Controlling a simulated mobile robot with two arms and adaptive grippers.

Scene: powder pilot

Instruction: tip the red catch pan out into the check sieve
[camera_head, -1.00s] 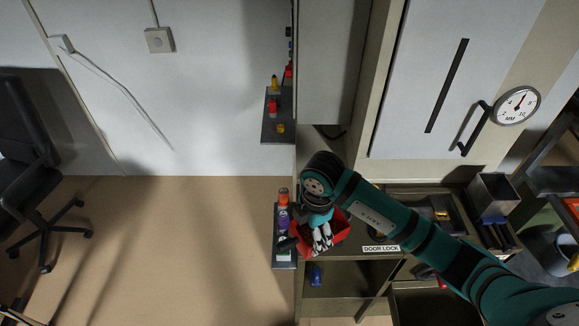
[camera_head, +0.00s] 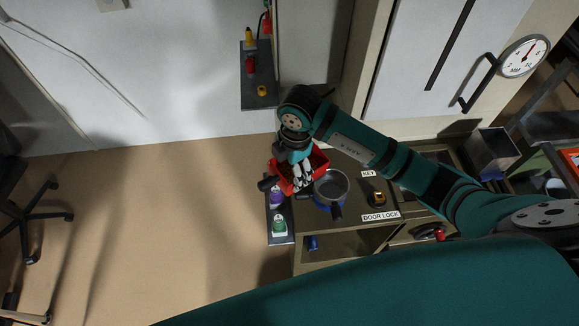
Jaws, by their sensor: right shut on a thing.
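The red catch pan (camera_head: 319,160) is an open box in the middle of the head view. My right gripper (camera_head: 302,174) is shut on it, and its fingers hide part of the pan's inside. The pan appears raised, above and left of the bench edge. My left gripper is not in view.
A narrow side shelf holds a purple-topped bottle (camera_head: 275,196) and a green-topped bottle (camera_head: 280,225). A brass key knob (camera_head: 379,198) and a DOOR LOCK label (camera_head: 381,216) are on the bench to the right. A metal bin (camera_head: 492,152) stands farther right. A teal arm link of mine crosses the bottom.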

